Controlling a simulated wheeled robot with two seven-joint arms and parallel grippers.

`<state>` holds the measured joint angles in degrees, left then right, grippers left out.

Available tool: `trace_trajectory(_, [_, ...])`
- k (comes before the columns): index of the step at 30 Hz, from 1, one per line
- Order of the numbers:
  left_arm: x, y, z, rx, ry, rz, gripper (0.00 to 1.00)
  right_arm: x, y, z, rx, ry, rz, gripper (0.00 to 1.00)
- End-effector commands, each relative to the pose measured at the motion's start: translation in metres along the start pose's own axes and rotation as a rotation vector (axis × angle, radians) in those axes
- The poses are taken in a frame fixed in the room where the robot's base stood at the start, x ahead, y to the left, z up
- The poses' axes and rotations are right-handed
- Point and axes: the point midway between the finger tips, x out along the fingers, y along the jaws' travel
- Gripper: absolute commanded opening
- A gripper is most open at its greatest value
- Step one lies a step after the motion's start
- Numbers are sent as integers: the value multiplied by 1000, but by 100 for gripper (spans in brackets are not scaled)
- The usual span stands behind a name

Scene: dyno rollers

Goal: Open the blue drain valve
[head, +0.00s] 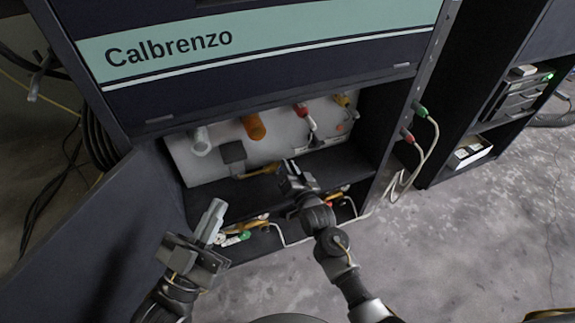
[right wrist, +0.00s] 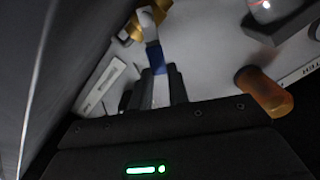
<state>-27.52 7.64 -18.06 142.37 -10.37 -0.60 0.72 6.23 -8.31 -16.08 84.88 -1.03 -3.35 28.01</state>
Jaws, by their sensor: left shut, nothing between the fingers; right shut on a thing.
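The blue drain valve shows in the right wrist view as a brass body with a pale stem and a blue handle (right wrist: 156,58). My right gripper (right wrist: 161,84) is shut on the blue handle, which sits between its two dark fingertips. In the head view my right gripper (head: 290,172) reaches into the open lower bay of the cabinet, beside a brass fitting (head: 262,172). It hides the blue handle there. My left gripper (head: 211,220) is shut and empty, in front of the bay's lower left side, apart from the valve.
The dark Calbrenzo cabinet (head: 270,75) has its door (head: 95,245) swung open at left. An orange cylinder (head: 254,127), a red-handled valve (head: 301,111) and a yellow-handled valve (head: 342,101) line the pale panel. Cables hang at right. The floor (head: 455,240) at right is clear.

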Motion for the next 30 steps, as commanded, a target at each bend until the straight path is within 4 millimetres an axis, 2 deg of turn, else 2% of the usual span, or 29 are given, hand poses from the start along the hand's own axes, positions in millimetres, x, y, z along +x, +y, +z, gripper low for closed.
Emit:
trace_trajectory(15, [0, 2, 3, -1, -28, 5, 0, 0, 2, -1, 25, 2, 0, 0])
trace_trajectory(16, [0, 2, 3, -1, -28, 5, 0, 0, 2, -1, 25, 2, 0, 18])
trace_trajectory(21, [0, 2, 3, -1, -28, 5, 0, 0, 2, 0, 24, 2, 0, 39])
trace_trajectory(30, [0, 2, 3, -1, -29, 5, 0, -2, 2, 0, 24, 0, 0, 39])
